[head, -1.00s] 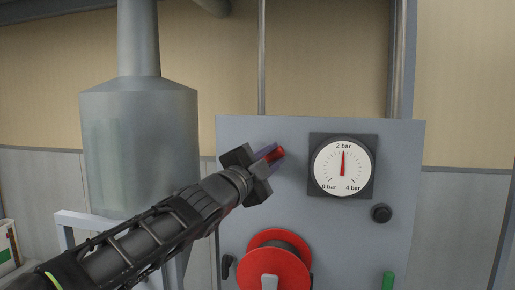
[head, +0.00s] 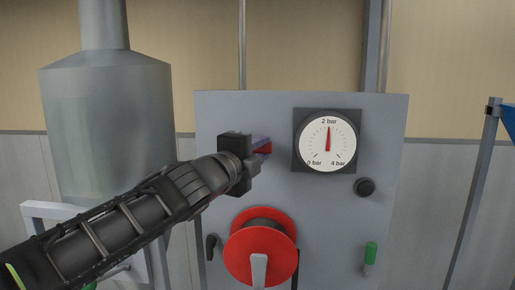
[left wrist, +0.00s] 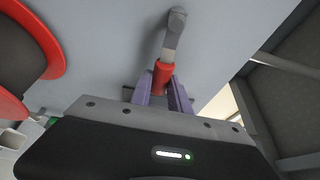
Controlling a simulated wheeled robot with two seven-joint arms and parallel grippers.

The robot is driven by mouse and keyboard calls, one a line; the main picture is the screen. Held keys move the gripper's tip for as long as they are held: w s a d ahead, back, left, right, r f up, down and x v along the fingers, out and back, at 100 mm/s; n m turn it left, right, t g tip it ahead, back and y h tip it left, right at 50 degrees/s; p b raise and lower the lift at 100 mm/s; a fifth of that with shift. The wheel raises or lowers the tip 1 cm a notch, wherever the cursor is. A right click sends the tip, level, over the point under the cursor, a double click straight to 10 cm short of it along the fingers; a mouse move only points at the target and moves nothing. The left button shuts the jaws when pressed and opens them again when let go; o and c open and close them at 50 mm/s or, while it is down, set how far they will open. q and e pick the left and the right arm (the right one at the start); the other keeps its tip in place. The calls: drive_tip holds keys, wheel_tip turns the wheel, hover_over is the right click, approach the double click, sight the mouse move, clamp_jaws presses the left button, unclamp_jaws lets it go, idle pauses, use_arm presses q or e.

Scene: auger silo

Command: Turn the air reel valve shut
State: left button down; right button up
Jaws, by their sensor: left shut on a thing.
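The air reel valve shows as a short lever with a red grip (head: 264,149) on the grey panel, left of the gauge. In the left wrist view its grey arm (left wrist: 173,38) runs from a pivot on the panel to the red grip (left wrist: 162,76). My left gripper (head: 257,147) is shut on the red grip, with its purple fingers (left wrist: 160,92) on either side of it. The gripper body hides part of the lever in the head view. My right gripper is not in view.
A gauge (head: 328,141) reads about 2 bar. A black knob (head: 364,187), a green handle (head: 370,253) and a red reel (head: 235,252) are on the panel (head: 310,210). A grey silo (head: 105,130) stands at the left. A blue-topped post (head: 490,110) stands at the right.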

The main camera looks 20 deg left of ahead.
use_arm(q)
drive_tip(key=shift+f, duration=0.15)
drive_tip(key=c, duration=1.2)
unclamp_jaws()
drive_tip(key=shift+c, duration=0.2)
drive_tip(key=shift+s, duration=0.1)
drive_tip(key=s, duration=0.7)
drive_tip(key=shift+s+a+p, duration=0.2)
drive_tip(key=shift+s+p, duration=0.1)
drive_tip(key=shift+p, duration=0.1)
